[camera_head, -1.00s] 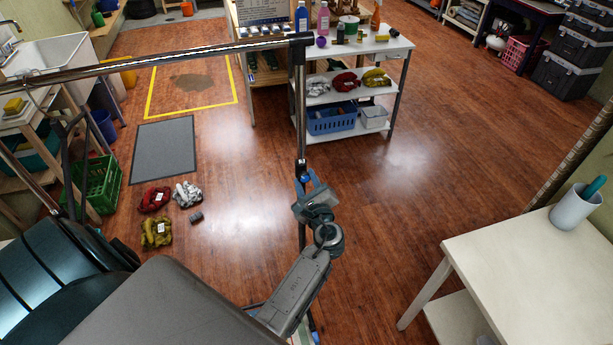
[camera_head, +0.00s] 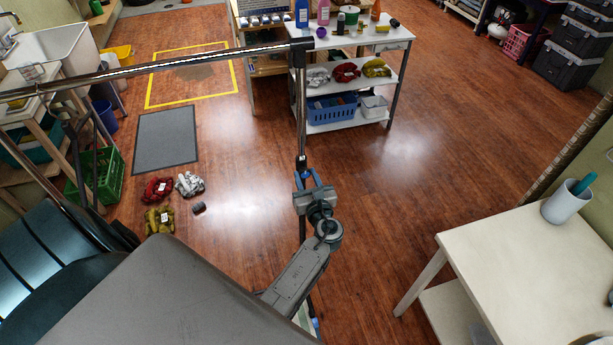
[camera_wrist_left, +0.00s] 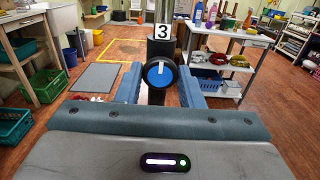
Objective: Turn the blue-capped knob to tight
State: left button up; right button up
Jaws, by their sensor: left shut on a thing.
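The blue-capped knob (camera_wrist_left: 160,73) sits in the middle of the left wrist view, a round black knob with a blue face and a short, nearly upright white mark. It is on a dark fitting on an upright pole, below a plate marked 3 (camera_wrist_left: 163,31). In the head view the black fitting (camera_head: 302,163) is low on the metal post (camera_head: 299,105). My left gripper (camera_head: 305,178) is at this fitting, its blue fingers on either side of the knob and shut on it. The contact itself is hard to see. My right gripper is not in view.
A horizontal metal bar (camera_head: 160,65) joins the post's top from the left. A dark padded seat (camera_head: 45,235) is at lower left. Cloth bundles (camera_head: 160,220) lie on the floor near a grey mat (camera_head: 166,140). A pale table (camera_head: 520,255) stands right. Open floor lies between.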

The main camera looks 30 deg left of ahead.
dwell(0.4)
pick_arm(q)
jog(key=o, duration=1)
